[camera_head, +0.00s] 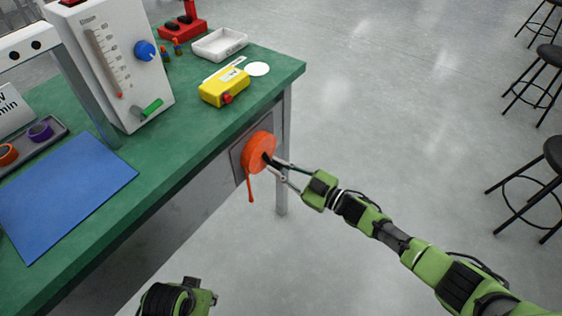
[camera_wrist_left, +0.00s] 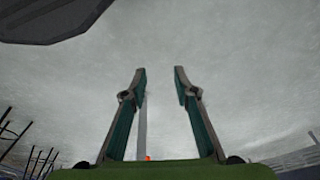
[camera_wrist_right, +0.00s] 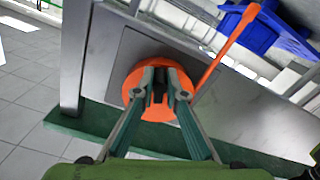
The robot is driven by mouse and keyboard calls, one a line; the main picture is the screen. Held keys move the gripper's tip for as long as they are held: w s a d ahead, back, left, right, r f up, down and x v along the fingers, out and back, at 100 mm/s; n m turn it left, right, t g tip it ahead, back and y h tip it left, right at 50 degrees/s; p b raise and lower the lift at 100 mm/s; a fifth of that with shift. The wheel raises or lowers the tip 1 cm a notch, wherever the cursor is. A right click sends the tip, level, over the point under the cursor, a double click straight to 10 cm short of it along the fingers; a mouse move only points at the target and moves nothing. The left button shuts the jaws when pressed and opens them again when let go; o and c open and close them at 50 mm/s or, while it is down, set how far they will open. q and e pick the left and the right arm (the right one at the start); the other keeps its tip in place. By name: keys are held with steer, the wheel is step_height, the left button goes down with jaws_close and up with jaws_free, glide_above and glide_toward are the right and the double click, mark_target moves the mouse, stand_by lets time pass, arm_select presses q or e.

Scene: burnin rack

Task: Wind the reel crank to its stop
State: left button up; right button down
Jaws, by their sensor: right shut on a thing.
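The orange reel (camera_head: 260,146) is mounted on a grey plate on the front side of the green bench. An orange tail with a knobbed end (camera_head: 250,192) hangs down from it. My right gripper (camera_head: 270,163) is at the reel face, shut on the reel crank. In the right wrist view the reel (camera_wrist_right: 133,83) sits behind my right fingertips (camera_wrist_right: 162,75), which largely hide the crank's dark grip. My left gripper (camera_wrist_left: 159,72) is open and empty over the floor, away from the reel; its fingertips are out of the head view.
On the green bench top (camera_head: 185,150) are a yellow device (camera_head: 222,88), a white tray (camera_head: 219,45), a white flowmeter unit (camera_head: 112,60) and a blue mat (camera_head: 65,190). A blue crate (camera_wrist_right: 275,30) shows near the bench in the right wrist view. Stools (camera_head: 535,175) stand right; the middle floor is clear.

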arm_select(q)
steer(key=shift+s+f+p, duration=0.15)
steer(key=shift+f+p, duration=0.2)
steer(key=shift+f, duration=1.05)
arm_select(e)
steer(key=shift+s+a+f+m, duration=0.2)
steer(key=shift+s+m, duration=0.1)
steer(key=shift+m, duration=0.5)
steer(key=shift+s+a+f+m, duration=0.15)
steer(key=shift+s+m, duration=0.1)
steer(key=shift+m, duration=0.55)
steer(key=shift+r, duration=0.1)
steer(key=c, duration=2)
jaws_free()
steer(key=shift+c, duration=0.2)
steer(key=shift+r, duration=0.1)
steer(key=v, duration=1.2)
